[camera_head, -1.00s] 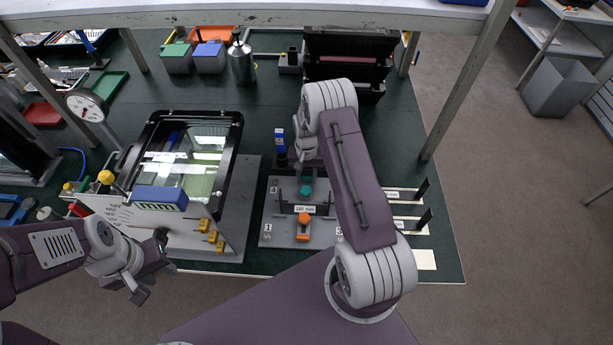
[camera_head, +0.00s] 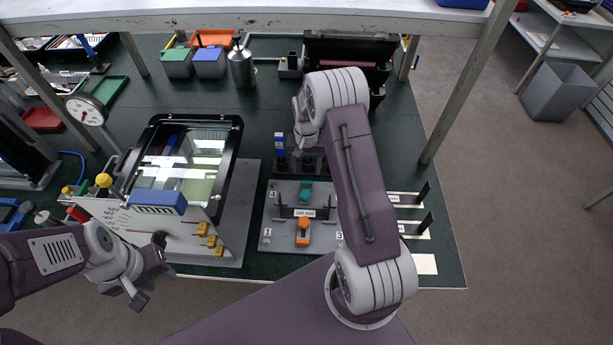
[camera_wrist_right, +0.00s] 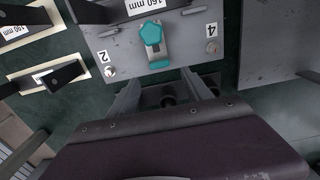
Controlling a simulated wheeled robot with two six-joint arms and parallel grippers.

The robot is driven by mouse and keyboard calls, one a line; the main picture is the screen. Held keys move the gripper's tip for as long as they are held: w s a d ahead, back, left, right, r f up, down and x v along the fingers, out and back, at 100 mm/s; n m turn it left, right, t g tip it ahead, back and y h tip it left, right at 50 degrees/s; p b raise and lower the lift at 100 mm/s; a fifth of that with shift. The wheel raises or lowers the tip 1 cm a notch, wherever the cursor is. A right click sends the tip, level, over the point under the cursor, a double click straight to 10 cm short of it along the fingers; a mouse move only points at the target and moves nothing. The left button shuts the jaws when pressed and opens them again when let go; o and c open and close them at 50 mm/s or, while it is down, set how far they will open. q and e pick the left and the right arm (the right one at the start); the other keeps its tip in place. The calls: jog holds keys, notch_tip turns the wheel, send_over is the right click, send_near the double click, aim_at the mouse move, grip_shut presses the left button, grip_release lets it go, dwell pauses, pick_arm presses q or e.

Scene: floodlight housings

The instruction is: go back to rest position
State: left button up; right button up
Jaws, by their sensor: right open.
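My left gripper (camera_head: 150,285) hangs at the lower left in the head view, in front of the bench edge. Its two fingers look apart, with nothing between them. My right arm reaches over the bench and bends back at the wrist. Its gripper (camera_wrist_right: 163,85) shows open and empty in the right wrist view, fingers spread toward a grey fixture plate (camera_wrist_right: 185,55). A teal clamp (camera_wrist_right: 152,35) on that plate lies beyond the fingertips. In the head view the right fingertips are too small and dark to make out.
The fixture plate (camera_head: 272,238) carries an orange clamp (camera_head: 303,231). A glass-fronted floodlight housing (camera_head: 237,135) in a grey stand is left of it. A metal bottle (camera_head: 241,68) and bins (camera_head: 177,65) stand behind. A shelf (camera_head: 250,14) crosses above the bench, with a post (camera_head: 455,100) at right.

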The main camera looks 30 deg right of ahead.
jog(key=shift+r, duration=1.1)
